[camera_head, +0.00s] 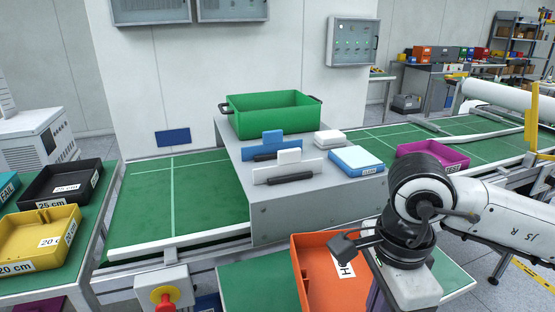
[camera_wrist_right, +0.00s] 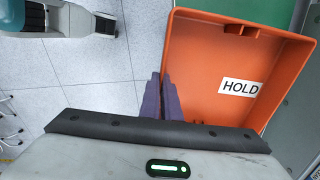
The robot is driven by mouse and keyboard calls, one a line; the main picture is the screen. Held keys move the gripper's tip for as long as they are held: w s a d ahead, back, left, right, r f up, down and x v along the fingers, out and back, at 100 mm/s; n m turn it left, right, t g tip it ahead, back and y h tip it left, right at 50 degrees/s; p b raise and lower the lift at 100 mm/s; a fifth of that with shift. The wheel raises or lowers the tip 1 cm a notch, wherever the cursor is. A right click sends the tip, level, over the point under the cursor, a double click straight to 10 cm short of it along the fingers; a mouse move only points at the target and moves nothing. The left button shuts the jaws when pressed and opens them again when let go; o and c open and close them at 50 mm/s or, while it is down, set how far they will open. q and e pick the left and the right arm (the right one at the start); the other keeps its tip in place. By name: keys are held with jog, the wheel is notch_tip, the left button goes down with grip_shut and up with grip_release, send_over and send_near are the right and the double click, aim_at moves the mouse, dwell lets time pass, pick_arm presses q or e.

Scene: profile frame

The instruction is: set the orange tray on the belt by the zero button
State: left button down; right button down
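The orange tray (camera_head: 315,248) with a white HOLD label is at the lower middle of the head view, partly cut off by the frame edge. In the right wrist view the tray (camera_wrist_right: 205,60) looks empty. My right gripper (camera_wrist_right: 163,97) has its purple fingers close together on either side of the tray's left wall; it appears shut on that wall. In the head view its fingers are mostly hidden behind the wrist. A green belt surface with white lines (camera_head: 210,190) lies behind and left of the tray. A red button on yellow (camera_head: 165,297) sits on a grey box at its front edge; no zero marking is legible. My left gripper is not in view.
A grey stand (camera_head: 290,212) holds a green crate (camera_head: 270,122) and several small blocks. A magenta tray (camera_head: 435,152) lies on the right green surface. Black (camera_head: 62,184) and yellow (camera_head: 40,238) trays sit at the left. The left belt section is clear.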

jog(key=s+d+f+n, duration=0.1)
jog(key=d+n, duration=0.4)
jog(key=n, duration=1.1)
jog(key=shift+s+d+f+n, duration=0.3)
jog(key=shift+s+f, duration=0.1)
jog(key=shift+f, duration=0.1)
jog(key=shift+s+d, duration=0.1)
